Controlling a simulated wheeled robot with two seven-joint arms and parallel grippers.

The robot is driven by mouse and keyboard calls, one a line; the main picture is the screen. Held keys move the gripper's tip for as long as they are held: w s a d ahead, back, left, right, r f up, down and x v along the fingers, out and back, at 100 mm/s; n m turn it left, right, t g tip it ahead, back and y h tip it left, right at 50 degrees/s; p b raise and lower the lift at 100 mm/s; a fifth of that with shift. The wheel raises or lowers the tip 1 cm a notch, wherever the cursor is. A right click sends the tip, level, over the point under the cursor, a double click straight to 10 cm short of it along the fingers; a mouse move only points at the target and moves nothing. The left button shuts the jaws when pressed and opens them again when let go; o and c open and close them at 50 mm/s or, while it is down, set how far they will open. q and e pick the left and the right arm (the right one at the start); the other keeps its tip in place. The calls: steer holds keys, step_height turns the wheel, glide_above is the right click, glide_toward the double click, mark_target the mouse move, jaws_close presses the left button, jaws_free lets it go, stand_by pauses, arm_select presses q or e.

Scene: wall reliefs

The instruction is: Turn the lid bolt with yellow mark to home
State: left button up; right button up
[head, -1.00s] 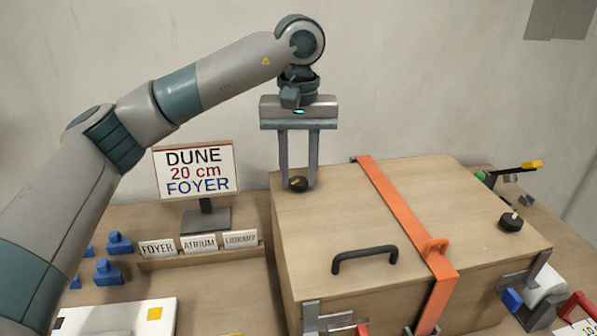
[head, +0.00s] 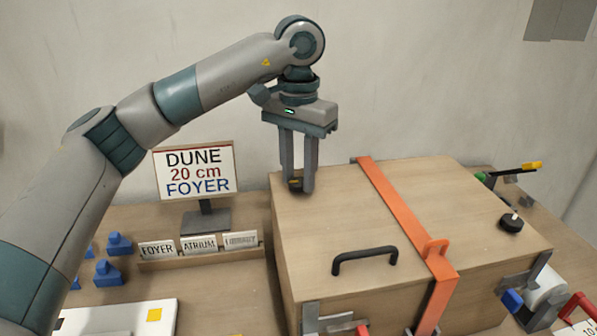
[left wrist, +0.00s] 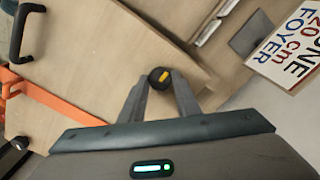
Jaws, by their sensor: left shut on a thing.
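The lid bolt with the yellow mark (left wrist: 159,77) is a small dark round knob near the back left corner of the wooden crate's lid (head: 330,215). My left gripper (head: 301,186) points down from above and is shut on this bolt, one finger on each side. In the head view the fingers hide most of the knob. The left wrist view shows the knob's top with its yellow bar between the fingertips. A second dark knob (head: 511,222), with a pale mark, sits on the right side of the lid. My right gripper is not in view.
An orange strap (head: 395,205) crosses the lid, beside a black handle (head: 365,259). A sign (head: 197,171) reading "DUNE 20 cm FOYER" stands left of the crate, behind a rack of name cards (head: 200,246). Several blue pieces (head: 109,271) lie farther left.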

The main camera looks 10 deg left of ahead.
arm_select(q)
steer(key=shift+r, duration=0.1)
steer(key=o, duration=1)
steer(key=shift+o, duration=0.2)
step_height(320, 180, up, 7)
steer(key=shift+r, duration=0.2)
step_height(320, 180, up, 10)
steer(key=p, duration=0.2)
glide_above(298, 181)
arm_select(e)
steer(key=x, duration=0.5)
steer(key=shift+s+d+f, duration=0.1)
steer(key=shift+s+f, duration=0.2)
